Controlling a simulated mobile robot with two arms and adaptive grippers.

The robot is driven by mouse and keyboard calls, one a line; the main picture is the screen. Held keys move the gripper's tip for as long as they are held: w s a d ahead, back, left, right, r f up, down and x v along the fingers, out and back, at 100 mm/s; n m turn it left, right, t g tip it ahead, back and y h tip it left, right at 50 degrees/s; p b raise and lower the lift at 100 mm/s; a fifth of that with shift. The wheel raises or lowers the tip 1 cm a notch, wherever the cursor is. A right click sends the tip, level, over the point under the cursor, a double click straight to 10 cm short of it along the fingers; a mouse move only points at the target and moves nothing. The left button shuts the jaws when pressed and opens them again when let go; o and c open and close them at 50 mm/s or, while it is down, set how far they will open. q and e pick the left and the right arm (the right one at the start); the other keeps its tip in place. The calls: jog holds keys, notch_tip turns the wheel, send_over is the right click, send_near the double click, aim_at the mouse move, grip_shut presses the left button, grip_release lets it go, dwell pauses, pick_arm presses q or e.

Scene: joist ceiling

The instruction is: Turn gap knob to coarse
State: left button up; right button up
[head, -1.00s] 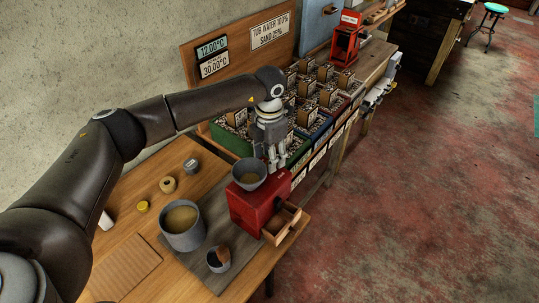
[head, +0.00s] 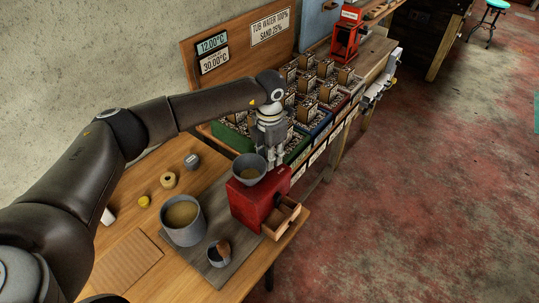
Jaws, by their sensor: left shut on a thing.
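The red mill (head: 248,205) stands on a dark board on the wooden bench, with a grey hopper bowl (head: 249,168) on top and a small wooden drawer pulled out at its front (head: 284,217). My left gripper (head: 276,165) points down at the top of the mill, just behind and right of the hopper. Its fingers are closed on a small part there, which I take to be the gap knob; the fingers hide it, so its setting cannot be read. My right gripper is not in view.
A grey pot (head: 183,222) and a small grey cup (head: 219,252) stand left of the mill. Several seed-filled bins (head: 310,125) stand close behind the gripper. The red floor (head: 400,220) at right is clear.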

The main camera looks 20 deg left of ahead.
pick_arm(q)
jog(key=shift+n, duration=0.3)
jog(key=shift+n+b, duration=0.75)
jog(key=shift+n, duration=0.15)
jog(key=n+b, duration=0.1)
jog(key=n, duration=0.2)
jog(key=shift+d, duration=0.1)
jog(key=shift+n, duration=0.3)
jog(key=shift+r, duration=0.1)
jog(key=o, duration=1)
